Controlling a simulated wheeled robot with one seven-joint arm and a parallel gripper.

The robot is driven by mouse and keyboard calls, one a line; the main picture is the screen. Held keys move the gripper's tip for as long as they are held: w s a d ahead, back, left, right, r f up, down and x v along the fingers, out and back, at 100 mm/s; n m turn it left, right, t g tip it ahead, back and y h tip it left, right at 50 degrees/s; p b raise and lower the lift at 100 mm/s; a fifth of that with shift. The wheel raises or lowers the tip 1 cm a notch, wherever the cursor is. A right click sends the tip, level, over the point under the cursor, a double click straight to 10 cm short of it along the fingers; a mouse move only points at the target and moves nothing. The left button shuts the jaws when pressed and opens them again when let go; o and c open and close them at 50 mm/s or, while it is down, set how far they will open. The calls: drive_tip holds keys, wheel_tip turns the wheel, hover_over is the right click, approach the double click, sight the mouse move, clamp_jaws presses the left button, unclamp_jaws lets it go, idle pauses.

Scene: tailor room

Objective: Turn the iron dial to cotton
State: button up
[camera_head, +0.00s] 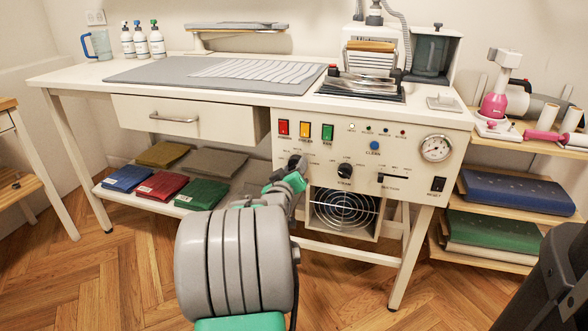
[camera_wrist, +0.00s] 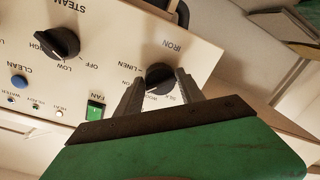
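The iron dial (camera_wrist: 159,76) is a black round knob on the cream control panel, under the word IRON in the upside-down wrist view. LINEN and SILK can be read beside it; other labels are partly covered by my fingers, so the cotton mark is not clearly readable. My gripper (camera_wrist: 158,88) has its two grey fingers on either side of the knob, apart, with what looks like a narrow gap at each side. Contact is not clear. In the head view my gripper (camera_head: 297,168) is at the panel's left part and largely covers the dial.
The steam dial (camera_head: 345,171) is to the right of my gripper, with red, yellow and green switches (camera_head: 304,130) above. A fan grille (camera_head: 344,209) is below. An iron (camera_head: 368,70) stands on the table (camera_head: 100,75). Folded cloths (camera_head: 203,194) lie on the lower shelf.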

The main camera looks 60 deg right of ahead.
drive_tip(key=o, duration=0.4)
drive_tip(key=p+v, duration=0.2)
drive_tip(key=v, duration=0.5)
drive_tip(key=shift+s+a, duration=0.15)
drive_tip(key=shift+a, duration=0.25)
